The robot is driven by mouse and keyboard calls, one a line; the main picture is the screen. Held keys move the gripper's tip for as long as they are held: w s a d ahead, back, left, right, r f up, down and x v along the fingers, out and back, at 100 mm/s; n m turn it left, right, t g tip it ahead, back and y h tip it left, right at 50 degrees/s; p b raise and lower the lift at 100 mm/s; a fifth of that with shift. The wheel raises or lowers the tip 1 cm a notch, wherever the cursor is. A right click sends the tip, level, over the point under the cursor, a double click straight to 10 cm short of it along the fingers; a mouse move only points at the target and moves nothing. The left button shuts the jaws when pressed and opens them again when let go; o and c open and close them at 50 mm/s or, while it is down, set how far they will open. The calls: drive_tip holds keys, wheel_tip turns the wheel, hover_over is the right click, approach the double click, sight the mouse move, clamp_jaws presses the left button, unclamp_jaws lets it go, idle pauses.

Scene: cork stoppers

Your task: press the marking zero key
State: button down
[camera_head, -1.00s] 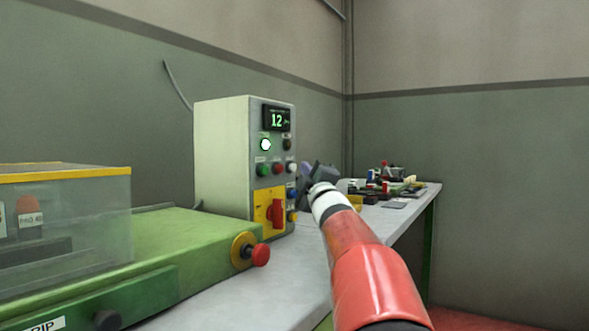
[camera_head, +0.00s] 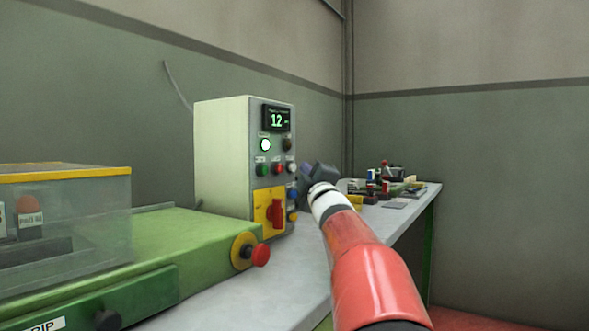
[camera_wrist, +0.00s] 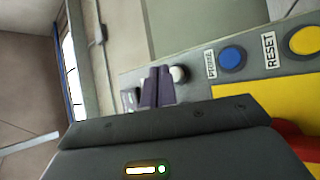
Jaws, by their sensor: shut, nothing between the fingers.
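The grey control box (camera_head: 222,155) stands on the bench, with a display reading 12 and a lit green-white lamp (camera_head: 265,145). Below the lamp are a green button (camera_head: 261,170), a red button (camera_head: 277,169) and a white button (camera_head: 291,167). In the wrist view a blue button (camera_wrist: 232,58) has a small label I cannot read surely, and a yellow button (camera_wrist: 305,40) is labelled RESET. My gripper (camera_wrist: 158,73) is shut and empty, its fingertips close by the white button (camera_wrist: 179,73), partly covering it. I cannot tell whether they touch.
A yellow plate with a red rotary switch (camera_head: 275,212) sits low on the box. A green machine (camera_head: 190,240) with a red mushroom button (camera_head: 260,255) and a clear guard stands at left. Small clutter (camera_head: 385,185) lies on the bench behind my arm.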

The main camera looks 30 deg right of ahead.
idle(0.4)
drive_tip(key=shift+w+a, duration=0.15)
drive_tip(key=shift+w, duration=0.25)
drive_tip(key=shift+w+a+b, duration=0.2)
drive_tip(key=shift+w+b, duration=0.15)
drive_tip(key=shift+w, duration=0.05)
idle(0.6)
drive_tip(key=shift+s, duration=0.15)
drive_tip(key=shift+s+d, duration=0.3)
drive_tip(key=shift+s, duration=0.35)
drive_tip(key=shift+s+d, duration=0.35)
drive_tip(key=shift+s, duration=0.4)
drive_tip(key=shift+s+d, duration=0.3)
drive_tip(key=shift+s, duration=0.5)
drive_tip(key=shift+s+d, duration=0.35)
drive_tip(key=shift+s, duration=0.4)
